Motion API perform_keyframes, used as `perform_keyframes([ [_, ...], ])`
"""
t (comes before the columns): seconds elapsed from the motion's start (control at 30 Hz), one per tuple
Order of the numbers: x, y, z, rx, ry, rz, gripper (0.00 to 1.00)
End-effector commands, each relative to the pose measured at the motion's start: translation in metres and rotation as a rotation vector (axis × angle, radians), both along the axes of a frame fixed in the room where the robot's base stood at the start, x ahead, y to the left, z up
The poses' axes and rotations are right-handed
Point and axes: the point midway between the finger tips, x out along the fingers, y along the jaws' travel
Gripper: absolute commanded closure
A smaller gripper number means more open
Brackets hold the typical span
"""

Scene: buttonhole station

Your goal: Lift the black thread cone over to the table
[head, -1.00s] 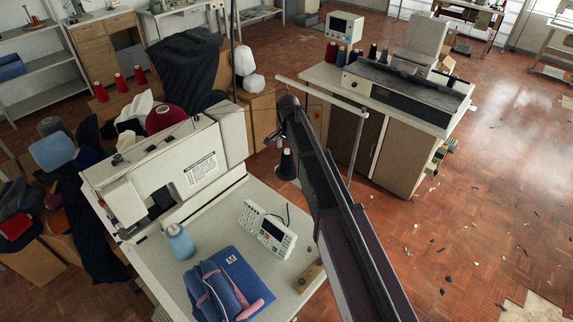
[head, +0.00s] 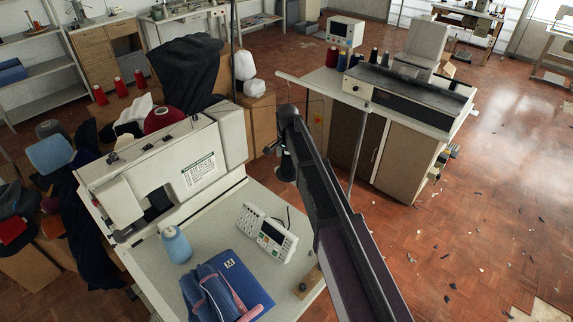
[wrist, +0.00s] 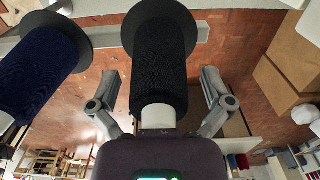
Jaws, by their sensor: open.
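The black thread cone (wrist: 160,55) fills the upper middle of the wrist view. A dark disc shows at its far end and its pale tip (wrist: 158,117) points at my palm. My gripper (wrist: 157,92) is open, with one finger on either side of the cone and visible gaps to both. In the head view the cone (head: 287,166) shows dark beside my arm, which partly covers it; my fingers are hard to make out there. The pale table (head: 222,222) with the white sewing machine lies in front and to the left.
A navy thread cone (wrist: 38,75) stands close beside the black one in the wrist view. A white rail (head: 322,90) on a post is near my arm.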

Motion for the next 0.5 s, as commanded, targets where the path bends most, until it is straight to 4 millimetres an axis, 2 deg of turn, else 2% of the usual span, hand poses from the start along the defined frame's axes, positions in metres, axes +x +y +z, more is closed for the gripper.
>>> perform_keyframes([
  [0.27,0.0001,-0.0005,0.0,0.0,0.0,-0.001,0.0],
  [0.3,0.0002,-0.0005,0.0,0.0,0.0,-0.001,0.03],
  [0.5,0.0002,-0.0008,0.0,0.0,0.0,-0.001,0.62],
])
